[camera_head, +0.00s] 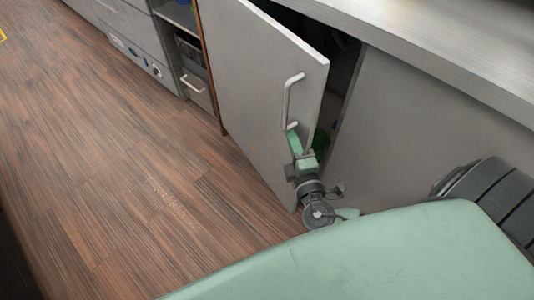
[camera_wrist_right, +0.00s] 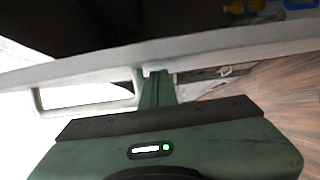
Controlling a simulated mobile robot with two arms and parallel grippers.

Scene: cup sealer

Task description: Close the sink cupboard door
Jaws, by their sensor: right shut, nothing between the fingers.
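The grey sink cupboard door (camera_head: 255,90) stands partly open in the head view, with a dark gap along its right edge. Its pale bar handle (camera_head: 288,100) is near that free edge. My right gripper (camera_head: 294,140) is shut and empty, with its green fingers by the lower end of the handle. I cannot tell whether they touch the door. In the right wrist view, the shut fingers (camera_wrist_right: 157,86) lie close to the door's edge (camera_wrist_right: 205,48), beside the handle (camera_wrist_right: 85,97). My left gripper is not in view.
The grey countertop (camera_head: 440,50) runs above the cupboard, and a fixed grey panel (camera_head: 410,130) is right of the opening. Green items (camera_head: 320,138) show inside. Open shelves (camera_head: 188,55) and drawers (camera_head: 125,30) are at the left. The wooden floor (camera_head: 110,150) before the door is clear.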

